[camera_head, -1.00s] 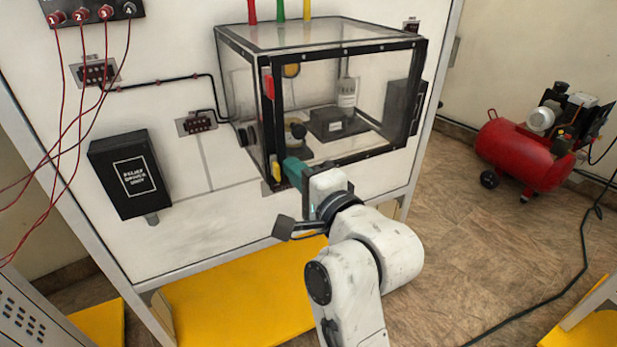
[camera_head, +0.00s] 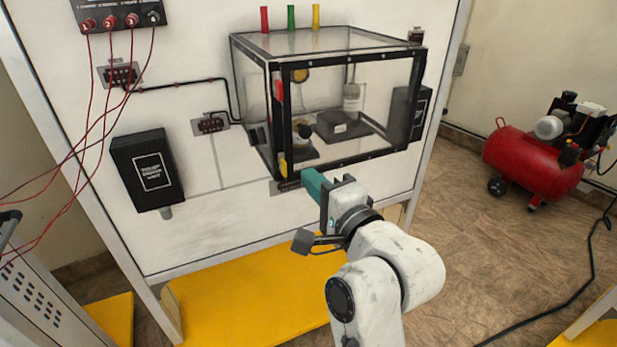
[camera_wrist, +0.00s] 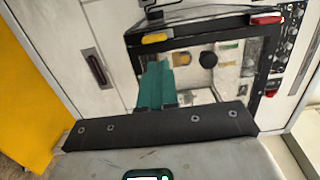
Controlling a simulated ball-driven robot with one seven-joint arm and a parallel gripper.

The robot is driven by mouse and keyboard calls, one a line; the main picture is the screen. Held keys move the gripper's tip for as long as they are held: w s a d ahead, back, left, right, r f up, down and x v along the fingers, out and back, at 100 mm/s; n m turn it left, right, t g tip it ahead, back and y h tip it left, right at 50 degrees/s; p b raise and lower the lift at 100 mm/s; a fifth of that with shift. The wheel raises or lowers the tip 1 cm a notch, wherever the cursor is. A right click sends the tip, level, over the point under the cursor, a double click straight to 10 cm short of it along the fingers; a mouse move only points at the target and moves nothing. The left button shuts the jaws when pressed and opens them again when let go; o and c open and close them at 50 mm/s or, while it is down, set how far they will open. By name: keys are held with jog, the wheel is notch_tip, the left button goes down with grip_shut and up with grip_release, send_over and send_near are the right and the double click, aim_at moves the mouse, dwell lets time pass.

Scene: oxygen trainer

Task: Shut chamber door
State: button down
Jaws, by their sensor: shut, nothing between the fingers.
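The chamber (camera_head: 272,110) is a clear box with black edges on a white panel. Its door (camera_head: 350,163) is the black-framed clear pane at the front, lying along the box front; I cannot tell whether a small gap is left. A red piece (camera_head: 280,92) and a yellow piece (camera_head: 283,167) sit at its left edge; they also show in the wrist view, the yellow piece (camera_wrist: 154,38) at left and the red piece (camera_wrist: 265,19) at right. My gripper (camera_head: 313,182), with teal fingers, is shut and empty by the door's lower left edge. Its fingers (camera_wrist: 155,85) overlap the pane in the wrist view; contact is unclear.
A black box unit (camera_head: 146,170) and red cables (camera_head: 88,110) are on the panel at left. A yellow shelf (camera_head: 240,300) lies below. A red compressor (camera_head: 530,160) stands on the floor at right, with a black hose (camera_head: 590,265). The floor between is clear.

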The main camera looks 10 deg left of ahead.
jog(key=a+b+v, duration=0.1)
jog(key=v, duration=0.8)
jog(key=s+d+f+n+g+h, duration=0.2)
jog(key=s+d+f+g+h, duration=0.15)
jog(key=d+f, duration=0.65)
jog(key=s+d+f+n+g+h, duration=0.3)
jog(key=d+f, duration=0.4)
jog(key=f, duration=0.6)
jog(key=s+d+f+n+g+h, duration=0.1)
jog(key=s+d+f, duration=0.3)
jog(key=s, duration=0.4)
jog(key=s+d+f+n+g+h, duration=0.2)
jog(key=s+d+f+g, duration=0.1)
jog(key=s, duration=0.4)
jog(key=s+d+f+n+g+h, duration=0.1)
jog(key=s+d+f+g+h, duration=0.1)
jog(key=s+d+f, duration=0.3)
jog(key=s, duration=0.3)
jog(key=shift+s+d+f+n, duration=0.2)
jog(key=shift+s+n, duration=0.1)
jog(key=shift+n, duration=0.1)
jog(key=shift+g, duration=0.25)
